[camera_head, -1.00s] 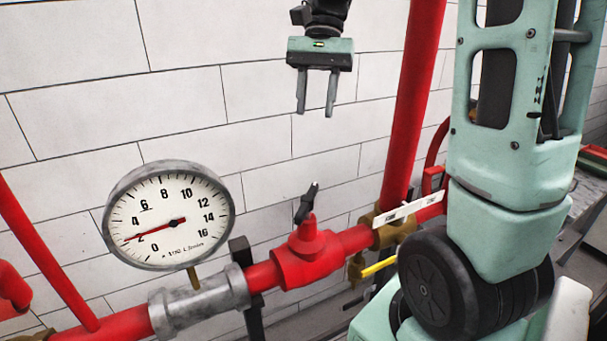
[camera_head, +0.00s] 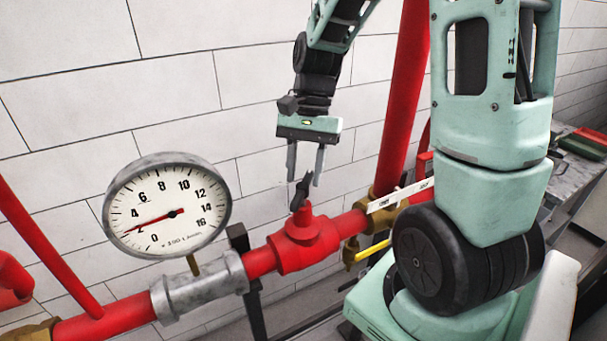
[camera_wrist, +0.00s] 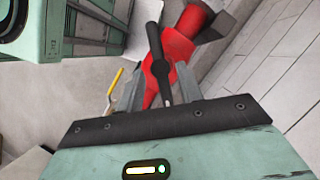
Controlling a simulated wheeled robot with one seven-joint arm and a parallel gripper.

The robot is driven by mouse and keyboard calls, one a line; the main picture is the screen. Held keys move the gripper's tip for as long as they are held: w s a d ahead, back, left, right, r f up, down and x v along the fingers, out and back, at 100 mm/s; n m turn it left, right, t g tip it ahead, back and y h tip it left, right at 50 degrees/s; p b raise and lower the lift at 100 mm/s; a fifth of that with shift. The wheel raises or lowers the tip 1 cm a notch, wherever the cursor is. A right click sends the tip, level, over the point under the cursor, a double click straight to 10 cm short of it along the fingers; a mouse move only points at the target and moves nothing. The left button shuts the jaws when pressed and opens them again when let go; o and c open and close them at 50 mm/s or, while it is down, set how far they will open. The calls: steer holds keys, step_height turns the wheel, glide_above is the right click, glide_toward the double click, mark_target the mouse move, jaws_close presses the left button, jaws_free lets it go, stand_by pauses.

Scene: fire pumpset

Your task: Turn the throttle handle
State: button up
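The throttle handle (camera_head: 302,191) is a small black lever on top of the red valve body (camera_head: 304,243). My gripper (camera_head: 304,180) points down from above, with its two grey fingers apart. In the head view its fingertips reach about the height of the handle's upper part. In the wrist view the black handle (camera_wrist: 155,50) shows between the two open fingers (camera_wrist: 157,88), with the red valve (camera_wrist: 178,50) behind it. I cannot tell whether either finger touches the handle.
A round pressure gauge (camera_head: 167,206) stands left of the valve. A thick red vertical pipe (camera_head: 401,110) rises at the right, near a yellow lever (camera_head: 374,250). A white tiled wall (camera_head: 90,95) lies behind. Free air surrounds my gripper on its left.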

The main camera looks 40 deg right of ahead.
steer(key=shift+x, duration=0.9)
steer(key=shift+c, duration=0.3)
jaws_close()
steer(key=shift+r+n+p, duration=0.1)
steer(key=shift+n+p, duration=0.2)
steer(key=shift+n, duration=0.1)
steer(key=shift+a+r+n+g+p, duration=0.1)
steer(key=shift+n+g+p, duration=0.5)
steer(key=shift+n, duration=0.4)
steer(key=n+h+p, duration=0.1)
steer(key=n, duration=0.1)
steer(key=n+h+p, duration=0.1)
steer(key=n, duration=0.1)
steer(key=shift+w+a+g, duration=0.1)
steer(key=shift+w+g, duration=0.05)
steer(key=shift+g, duration=0.15)
steer(key=n+h+p, duration=0.1)
steer(key=n, duration=0.2)
steer(key=n+h+p, duration=0.1)
steer(key=n, duration=0.2)
steer(key=shift+a+n, duration=0.1)
steer(key=shift+n, duration=0.3)
steer(key=shift+w, duration=0.1)
